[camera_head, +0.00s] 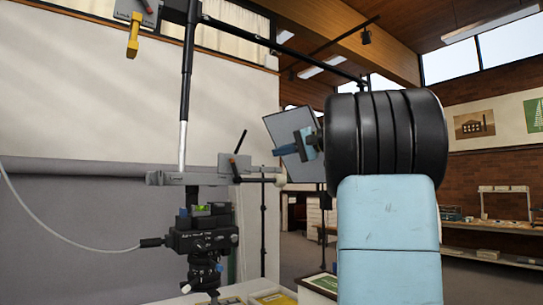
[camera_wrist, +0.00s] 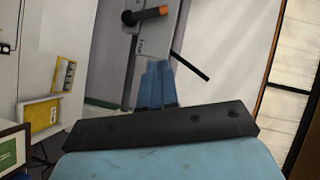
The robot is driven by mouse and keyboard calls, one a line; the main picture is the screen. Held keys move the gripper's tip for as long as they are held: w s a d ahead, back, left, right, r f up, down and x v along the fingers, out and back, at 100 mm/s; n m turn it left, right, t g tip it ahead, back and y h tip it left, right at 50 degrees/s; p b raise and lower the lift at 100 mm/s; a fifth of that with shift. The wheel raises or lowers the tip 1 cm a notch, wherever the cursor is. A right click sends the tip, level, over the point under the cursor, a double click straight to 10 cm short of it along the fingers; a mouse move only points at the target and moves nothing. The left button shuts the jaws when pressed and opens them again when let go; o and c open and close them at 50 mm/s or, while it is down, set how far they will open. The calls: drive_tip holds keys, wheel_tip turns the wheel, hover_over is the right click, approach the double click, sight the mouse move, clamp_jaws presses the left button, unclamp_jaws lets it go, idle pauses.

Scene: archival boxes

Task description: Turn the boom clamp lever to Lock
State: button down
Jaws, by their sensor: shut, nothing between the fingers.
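A grey clamp plate (camera_head: 251,163) with a dark lever stands mid-picture in the head view, to the left of my gripper (camera_head: 281,151). In the wrist view the lever (camera_wrist: 147,15) has a black hub and an orange end pointing right, on a grey plate (camera_wrist: 146,46). The small marks on the plate are too small to read. My gripper's blue fingers (camera_wrist: 158,84) are shut and empty, in front of the plate's lower part and below the lever. The picture does not settle whether they touch the plate.
A thin black rod (camera_wrist: 190,67) slants out beside the plate. A camera-like head on a column (camera_head: 203,240) stands at the left of the head view. A second clamp with a yellow handle (camera_head: 133,35) is higher up.

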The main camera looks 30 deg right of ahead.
sight(235, 163)
drive_tip(key=x, duration=0.8)
drive_tip(key=shift+w+a+f, duration=0.15)
drive_tip(key=shift+w+a, duration=0.05)
drive_tip(key=shift+a, duration=0.15)
drive_tip(key=shift+a+f, duration=0.15)
drive_tip(key=shift+a, duration=0.4)
drive_tip(key=shift+a+f, duration=0.2)
drive_tip(key=shift+a, duration=0.3)
drive_tip(key=shift+w+a+f, duration=0.1)
drive_tip(key=shift+a+f, duration=0.1)
drive_tip(key=shift+a, duration=0.4)
drive_tip(key=shift+a, duration=0.1)
drive_tip(key=shift+a, duration=0.2)
drive_tip(key=shift+a+n+g+h, duration=0.4)
drive_tip(key=shift+a+n+h, duration=0.2)
drive_tip(key=shift+n+h, duration=0.3)
drive_tip(key=shift+d, duration=0.1)
